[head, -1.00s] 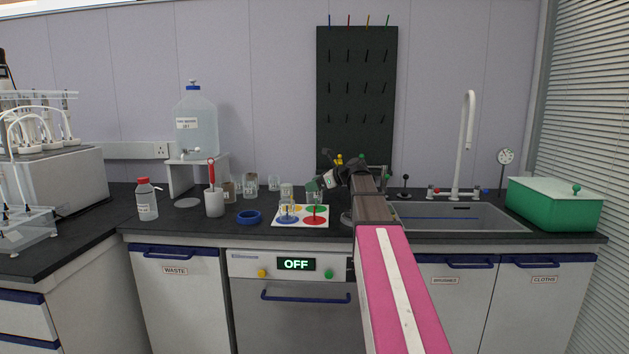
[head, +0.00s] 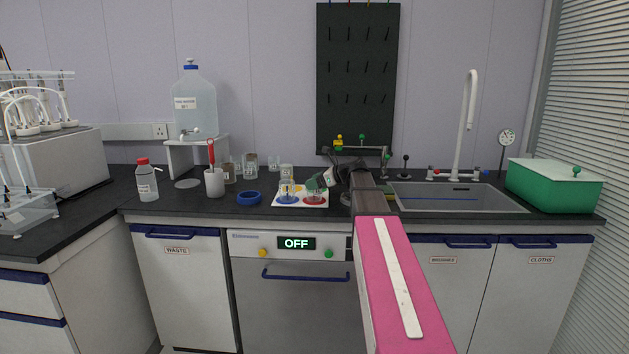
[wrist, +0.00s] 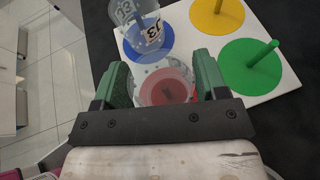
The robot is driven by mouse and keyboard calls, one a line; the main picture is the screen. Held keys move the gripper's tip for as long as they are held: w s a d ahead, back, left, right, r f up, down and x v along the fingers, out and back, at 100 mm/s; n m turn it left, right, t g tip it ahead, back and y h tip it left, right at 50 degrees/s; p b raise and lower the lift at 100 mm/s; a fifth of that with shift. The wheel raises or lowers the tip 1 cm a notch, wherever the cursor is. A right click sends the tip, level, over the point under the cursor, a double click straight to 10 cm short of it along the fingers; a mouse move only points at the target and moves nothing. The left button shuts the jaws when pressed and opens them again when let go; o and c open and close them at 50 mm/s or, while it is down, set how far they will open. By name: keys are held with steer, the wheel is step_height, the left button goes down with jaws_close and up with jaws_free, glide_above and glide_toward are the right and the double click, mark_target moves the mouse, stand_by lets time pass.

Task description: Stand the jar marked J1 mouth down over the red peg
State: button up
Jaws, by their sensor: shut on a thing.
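My gripper (wrist: 161,84) has its green fingers shut on a clear jar (wrist: 150,74) directly above the red disc. No mark on this jar is readable. The red disc (head: 314,200) belongs to a white board (head: 281,204) and shows through the jar in the wrist view. The red peg is mostly hidden by the jar and right finger, so I cannot tell whether the jar is fully down around it. In the head view my gripper (head: 317,182) and the jar are low over the board. Another clear jar (wrist: 133,12), marked J3, stands over the blue disc (wrist: 150,50).
The yellow disc (wrist: 208,15) and the green disc (wrist: 240,75) have bare pegs. Several clear jars stand behind the board. A blue ring (head: 249,198) and a white pot (head: 214,183) are to its left; the sink (head: 460,198) is to its right.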

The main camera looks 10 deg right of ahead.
steer(key=o, duration=1)
steer(key=shift+o, duration=0.2)
steer(key=v, duration=1.1)
steer(key=shift+s+f, duration=0.1)
